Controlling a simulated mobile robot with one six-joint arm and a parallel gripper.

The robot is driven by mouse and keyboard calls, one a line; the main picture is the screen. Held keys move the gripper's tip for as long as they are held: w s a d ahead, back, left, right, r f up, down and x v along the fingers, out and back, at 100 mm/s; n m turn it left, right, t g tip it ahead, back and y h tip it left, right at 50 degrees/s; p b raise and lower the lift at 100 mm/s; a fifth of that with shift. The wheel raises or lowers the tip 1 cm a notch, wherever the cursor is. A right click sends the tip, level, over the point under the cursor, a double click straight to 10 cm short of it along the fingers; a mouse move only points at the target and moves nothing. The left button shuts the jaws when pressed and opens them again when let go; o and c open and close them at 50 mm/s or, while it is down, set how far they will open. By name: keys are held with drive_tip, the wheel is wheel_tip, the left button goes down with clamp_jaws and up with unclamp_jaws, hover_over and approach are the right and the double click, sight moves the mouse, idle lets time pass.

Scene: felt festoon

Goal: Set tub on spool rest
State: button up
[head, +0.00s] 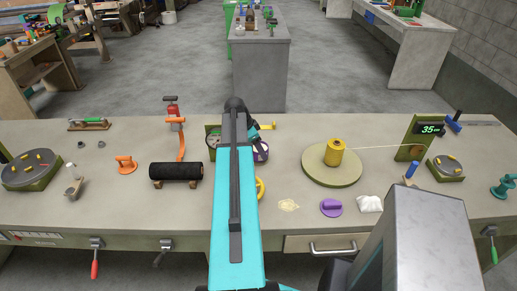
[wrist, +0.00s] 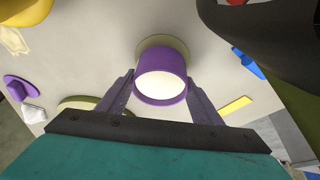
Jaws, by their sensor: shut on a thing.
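The tub (wrist: 162,65) is a purple cylinder with a white round face towards the wrist camera. My gripper (wrist: 161,92) is shut on it, one finger on each side. Behind the tub shows the edge of a small round olive disc (wrist: 178,43), which may be the spool rest; I cannot tell whether they touch. In the head view my arm hides most of the tub; a purple part (head: 261,156) shows just right of the arm. A larger olive disc (head: 318,178) bearing a yellow spool (head: 335,152) stands further right.
A purple knob-like piece (head: 331,207) and a white bag (head: 370,203) lie near the front edge. A yellow bar (wrist: 235,105) and a blue piece (wrist: 248,63) lie beside the tub. A black roller (head: 176,171) stands left. A display post (head: 420,138) stands right.

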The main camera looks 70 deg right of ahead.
drive_tip(key=shift+f, duration=0.4)
drive_tip(key=shift+f, duration=0.15)
drive_tip(key=o, duration=1.5)
drive_tip(key=shift+c, duration=0.2)
drive_tip(key=shift+r, duration=0.2)
drive_tip(key=b+v, duration=0.3)
drive_tip(key=v, duration=0.9)
